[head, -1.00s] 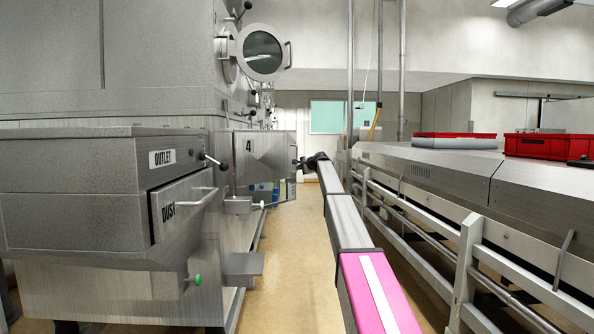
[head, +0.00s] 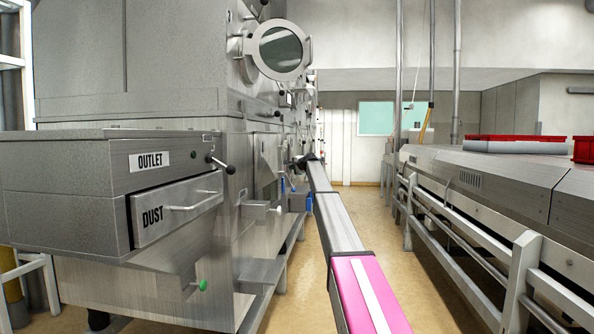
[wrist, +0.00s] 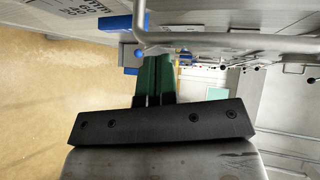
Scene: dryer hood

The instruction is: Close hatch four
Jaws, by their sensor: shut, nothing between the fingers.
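Hatch four is a grey metal panel (head: 268,165) on the side of the steel machine, seen at a steep angle in the head view. It lies nearly along the machine's side; its number is not readable, and I cannot tell whether it is fully shut. My gripper (head: 303,160) is at the far end of my outstretched arm, beside the machine just past the hatch. In the wrist view my gripper's green fingers (wrist: 154,78) are together and empty. A metal bar handle (wrist: 230,42) crosses in front of them; I cannot tell whether they touch.
The outlet box (head: 150,162) with the dust drawer (head: 178,207) juts out at the near left. A round glass port (head: 281,50) stands open above. A long steel conveyor housing (head: 480,180) with rails runs along the right. The tan floor aisle (head: 345,205) between is clear.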

